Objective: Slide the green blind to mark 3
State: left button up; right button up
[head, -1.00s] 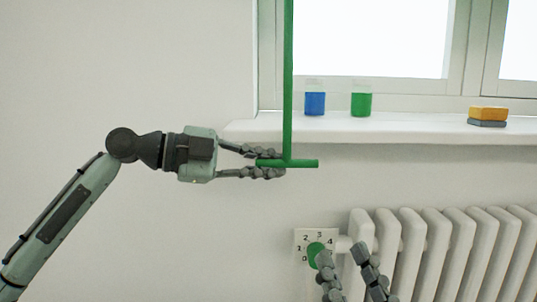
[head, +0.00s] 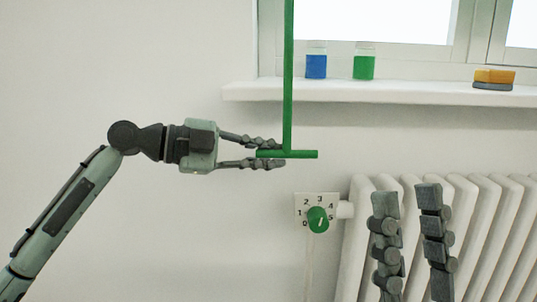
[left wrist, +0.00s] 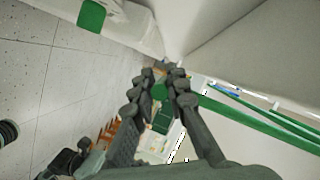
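A thin green rod (head: 288,80) hangs down from above the top edge, in front of the window's left side, ending in a green crossbar (head: 304,154). My left gripper (head: 275,153) is shut on the crossbar's left part, one finger above and one below. The crossbar hangs just below the sill in the picture. The left wrist view shows the gripper's fingers (left wrist: 165,88) close together, with green between them. A white plate (head: 333,201) marked 0 to 5 carries a green knob (head: 317,220). My right gripper (head: 410,200) is open and empty, right of the knob.
A white sill (head: 400,92) holds a blue jar (head: 316,66), a green jar (head: 363,67) and a yellow-and-grey block (head: 493,78). A white radiator (head: 510,230) stands at lower right, behind my right gripper. The wall at left is bare.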

pick_arm(q)
jog(key=o, duration=0.4)
jog(key=shift+s+d, duration=0.25)
jog(key=shift+s, duration=0.05)
jog(key=shift+r, duration=0.1)
jog(key=shift+a, duration=0.25)
jog(key=v, duration=1.1)
jog(key=shift+a, duration=0.25)
jog(key=shift+s, duration=0.1)
